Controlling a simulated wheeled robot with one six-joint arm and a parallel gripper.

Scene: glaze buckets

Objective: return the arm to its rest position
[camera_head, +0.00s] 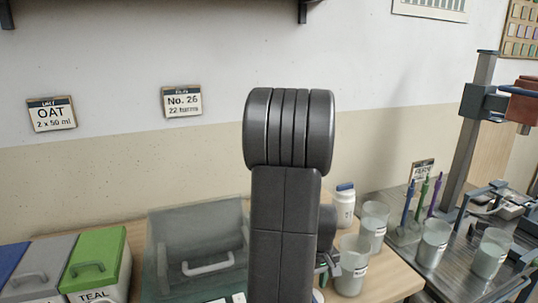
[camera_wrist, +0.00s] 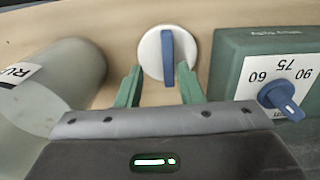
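In the wrist view my gripper (camera_wrist: 160,72) is open, its two green fingers apart with nothing held between them. Just past the fingertips is a round white dial (camera_wrist: 150,58) with an upright blue handle; I cannot tell how large the gap is. In the head view my arm (camera_head: 285,200) stands upright in the middle, its dark links blocking part of the bench. The gripper is mostly hidden behind it there.
In the wrist view a grey cylinder (camera_wrist: 50,90) is close on the left and a green box (camera_wrist: 240,65) with a numbered dial on the right. In the head view, lidded bins (camera_head: 97,262) stand left, cups (camera_head: 352,264) right, and a stand (camera_head: 470,130) far right.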

